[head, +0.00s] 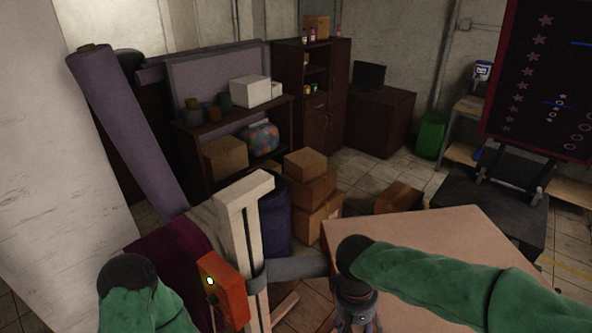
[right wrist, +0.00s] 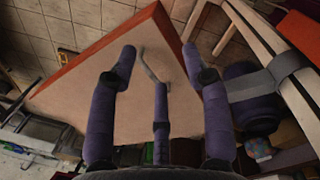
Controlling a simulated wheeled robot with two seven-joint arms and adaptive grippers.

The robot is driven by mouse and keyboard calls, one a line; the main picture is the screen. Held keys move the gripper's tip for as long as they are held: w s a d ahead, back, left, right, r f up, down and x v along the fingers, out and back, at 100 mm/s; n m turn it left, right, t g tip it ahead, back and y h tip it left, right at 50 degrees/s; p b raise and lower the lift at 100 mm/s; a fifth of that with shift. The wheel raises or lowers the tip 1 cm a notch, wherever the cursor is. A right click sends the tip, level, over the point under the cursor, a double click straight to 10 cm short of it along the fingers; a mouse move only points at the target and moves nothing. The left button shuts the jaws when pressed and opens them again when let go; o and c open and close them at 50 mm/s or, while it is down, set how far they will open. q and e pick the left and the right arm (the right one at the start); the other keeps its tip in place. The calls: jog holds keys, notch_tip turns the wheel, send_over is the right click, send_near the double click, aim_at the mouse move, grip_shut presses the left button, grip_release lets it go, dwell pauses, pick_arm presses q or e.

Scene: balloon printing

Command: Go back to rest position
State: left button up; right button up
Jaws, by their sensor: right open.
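My right arm comes in from the right in the head view, in a green sleeve, and bends down at a dark joint over the near left part of the table (head: 440,232).
A pale wooden frame (head: 243,215) with an orange box (head: 224,289) and a lit green light stands between my arms. Cardboard boxes (head: 310,187) are stacked behind the table. A purple roll (head: 125,130) leans at the left. A dark board (head: 540,75) stands far right.

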jog(key=s+a+f+m+g+y, duration=0.1)
jog(key=a+f+y, duration=0.1)
jog(key=f, duration=0.8)
jog(key=a+f+y, duration=0.1)
jog(key=f+y, duration=0.1)
jog(key=f, duration=0.8)
jog(key=s+d+f+m+t+y, duration=0.1)
jog(key=s+f+m, duration=0.1)
jog(key=s+f, duration=0.45)
jog(key=s+f+m, duration=0.2)
jog(key=s+f, duration=0.1)
jog(key=f, duration=0.7)
notch_tip(320, 180, down, 19)
jog(key=w+a+n+b, duration=0.1)
jog(key=w+b, duration=0.1)
jog(key=b, duration=1.9)
jog(key=shift+t, duration=0.4)
jog(key=shift+a, duration=0.1)
